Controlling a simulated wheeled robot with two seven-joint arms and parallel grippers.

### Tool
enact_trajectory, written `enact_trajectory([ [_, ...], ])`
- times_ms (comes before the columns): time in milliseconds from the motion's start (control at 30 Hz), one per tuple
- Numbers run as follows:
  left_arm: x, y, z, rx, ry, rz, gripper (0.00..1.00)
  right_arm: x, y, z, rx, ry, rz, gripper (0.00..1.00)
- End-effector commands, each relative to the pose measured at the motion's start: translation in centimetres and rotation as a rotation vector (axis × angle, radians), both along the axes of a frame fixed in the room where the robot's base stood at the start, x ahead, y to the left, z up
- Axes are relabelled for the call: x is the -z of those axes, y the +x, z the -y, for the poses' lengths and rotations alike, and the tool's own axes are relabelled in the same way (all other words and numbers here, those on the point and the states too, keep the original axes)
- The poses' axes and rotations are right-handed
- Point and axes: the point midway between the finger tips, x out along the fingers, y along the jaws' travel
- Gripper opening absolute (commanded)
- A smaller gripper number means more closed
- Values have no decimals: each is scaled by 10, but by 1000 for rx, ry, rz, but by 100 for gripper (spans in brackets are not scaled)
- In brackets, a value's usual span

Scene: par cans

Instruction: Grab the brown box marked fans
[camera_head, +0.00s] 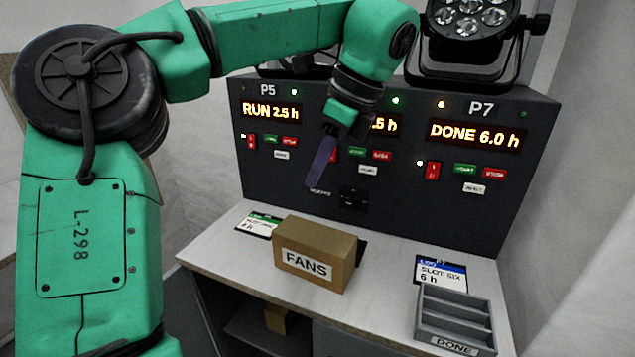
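The brown box (325,242) with a white label reading FANS stands upright on the light bench top, near its front edge. My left gripper (318,175) hangs above and behind the box in the picture, in front of the dark control panel. It points down and is apart from the box. I see its dark purple finger part edge-on, so I cannot tell whether it is open or shut. Nothing shows held in it. My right gripper is not in view.
The dark panel (400,200) with lit displays and switches stands at the back of the bench. A par can lamp (475,45) sits on top at right. A grey DONE tray (455,318) and a SLOT SIX card (440,270) lie right; a green-topped card (260,224) lies left.

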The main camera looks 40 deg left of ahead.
Motion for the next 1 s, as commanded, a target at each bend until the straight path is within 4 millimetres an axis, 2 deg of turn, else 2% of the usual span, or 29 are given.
enact_trajectory([
  [67,0,0,0,1,1,2,0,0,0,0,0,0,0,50],
  [100,0,0,0,0,1,2,5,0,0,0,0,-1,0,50],
  [167,0,0,0,0,1,3,28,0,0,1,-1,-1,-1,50],
  [200,0,0,0,0,1,3,43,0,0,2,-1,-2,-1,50],
  [300,0,0,0,0,1,3,80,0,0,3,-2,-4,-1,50],
  [667,-5,1,1,0,2,4,80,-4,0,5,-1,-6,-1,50],
  [767,-22,4,6,1,0,5,80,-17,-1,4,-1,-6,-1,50],
  [833,-41,6,12,2,0,4,80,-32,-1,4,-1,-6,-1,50],
  [1000,-80,11,25,1,0,3,80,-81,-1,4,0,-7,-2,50],
])
